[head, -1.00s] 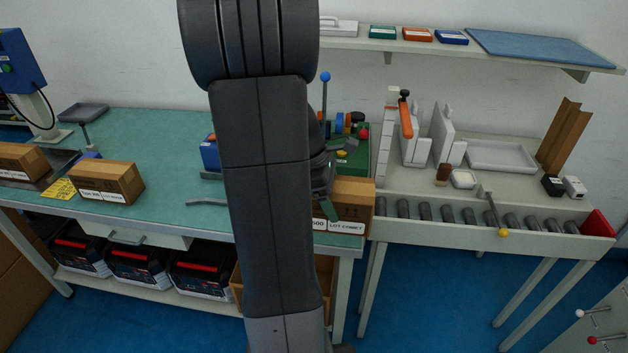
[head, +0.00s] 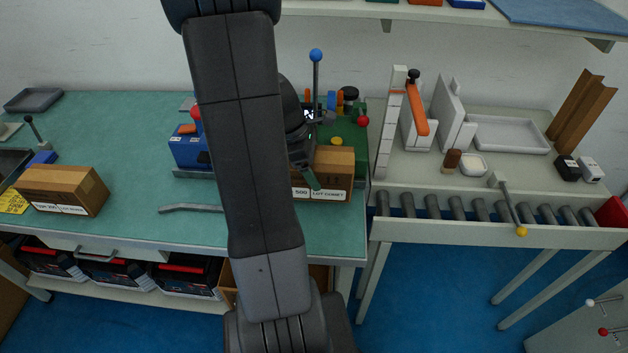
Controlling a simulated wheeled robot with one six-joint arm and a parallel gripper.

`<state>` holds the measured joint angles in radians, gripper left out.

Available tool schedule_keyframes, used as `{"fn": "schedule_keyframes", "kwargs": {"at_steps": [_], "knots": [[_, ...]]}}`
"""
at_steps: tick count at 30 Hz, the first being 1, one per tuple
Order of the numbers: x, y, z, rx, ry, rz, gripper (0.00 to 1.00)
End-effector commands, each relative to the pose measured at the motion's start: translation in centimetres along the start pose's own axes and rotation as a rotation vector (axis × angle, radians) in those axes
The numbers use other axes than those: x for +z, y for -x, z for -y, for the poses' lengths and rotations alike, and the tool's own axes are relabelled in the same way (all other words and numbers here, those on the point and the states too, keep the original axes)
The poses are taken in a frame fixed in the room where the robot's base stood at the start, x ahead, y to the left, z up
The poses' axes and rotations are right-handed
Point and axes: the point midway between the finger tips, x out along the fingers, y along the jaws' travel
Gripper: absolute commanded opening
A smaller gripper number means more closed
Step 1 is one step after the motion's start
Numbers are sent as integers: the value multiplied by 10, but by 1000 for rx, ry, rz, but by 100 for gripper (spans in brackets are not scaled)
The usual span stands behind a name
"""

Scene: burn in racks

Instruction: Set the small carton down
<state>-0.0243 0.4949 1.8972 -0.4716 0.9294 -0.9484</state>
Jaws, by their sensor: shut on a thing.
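The small brown carton (head: 334,166) has white labels reading "500" and "LOT COMET" along its lower front. It is at the right part of the green bench (head: 130,150), in front of the green machine. My gripper (head: 311,174) is shut on the carton at its left part, one finger showing across its front face. My arm hides the carton's left side and part of the gripper. I cannot tell whether the carton's underside touches the bench top.
A similar carton (head: 62,189) stands at the bench's left. A blue device (head: 188,148) and the green machine (head: 345,133) with a blue-knobbed lever (head: 316,56) are close by. A roller conveyor (head: 480,210) adjoins on the right. Bench top in front of the carton is clear.

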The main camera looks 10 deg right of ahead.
Motion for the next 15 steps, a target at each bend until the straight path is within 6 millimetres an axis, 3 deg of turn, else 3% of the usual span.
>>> {"fn": "schedule_keyframes", "kwargs": {"at_steps": [15], "knots": [[-17,-42,0,0,-1,0,24]]}}
